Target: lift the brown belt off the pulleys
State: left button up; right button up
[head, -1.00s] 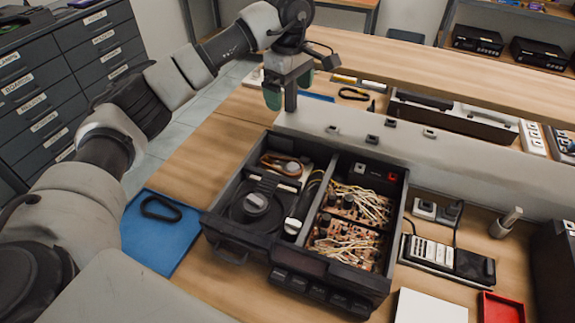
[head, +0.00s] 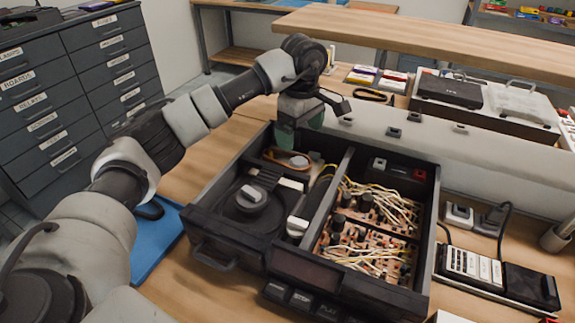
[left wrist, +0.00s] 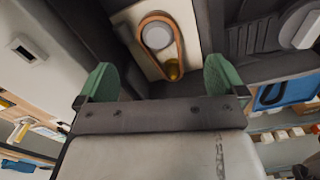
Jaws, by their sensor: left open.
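The brown belt (head: 272,155) is a thin loop in the back left of the open hi-fi deck (head: 200,220). In the left wrist view the belt (left wrist: 179,45) runs around a large pale pulley (left wrist: 157,36) and a small brass pulley (left wrist: 174,70). My left gripper (head: 300,122) is over the deck's back left part, just above and behind the belt, and partly covers that area. In the left wrist view its green fingers (left wrist: 160,72) are wide apart with nothing between them, and the belt lies ahead of them. My right gripper is out of view.
Wires and circuit boards (head: 375,225) fill the deck's right side. A black flywheel (head: 247,198) sits in front of the belt. The deck's raised walls surround these parts. A blue mat (head: 155,245) lies left, partly behind my arm.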

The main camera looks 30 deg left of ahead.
aim_at(298, 161)
pick_arm(q)
jog(key=f, duration=0.8)
jog(key=shift+w+a+f, duration=0.1)
jog(key=shift+a+f, duration=0.1)
jog(key=shift+f, duration=0.1)
jog(key=c, duration=1)
jog(key=shift+r, duration=0.15)
